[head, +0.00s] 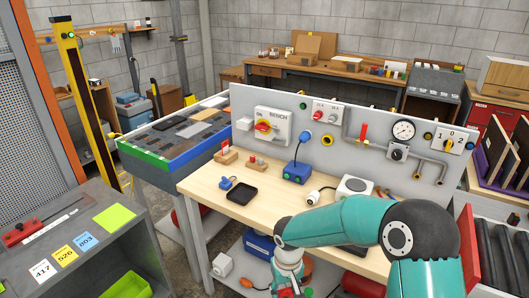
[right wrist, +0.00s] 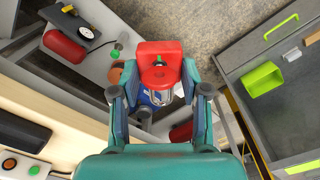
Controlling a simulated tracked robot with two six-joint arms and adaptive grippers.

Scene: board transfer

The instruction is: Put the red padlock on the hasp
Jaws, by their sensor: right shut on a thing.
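My right gripper (right wrist: 158,78) is shut on the red padlock (right wrist: 157,62), with one finger on each side of it. In the right wrist view the padlock is above the floor and the bench's lower shelf. In the head view the right gripper is at the bottom edge, in front of the bench, and only a little red shows there. The BENCH switch (head: 272,126), with a red and yellow knob, is on the upright grey board, well apart from the gripper. I cannot make out the hasp clearly. My left gripper is not in view.
The wooden bench top (head: 218,196) holds a black tray (head: 242,193), a blue box (head: 297,172) and small blocks. A grey cabinet (head: 110,240) stands at the left. The lower shelf holds a white box (head: 222,264). My right arm covers the bench's right front.

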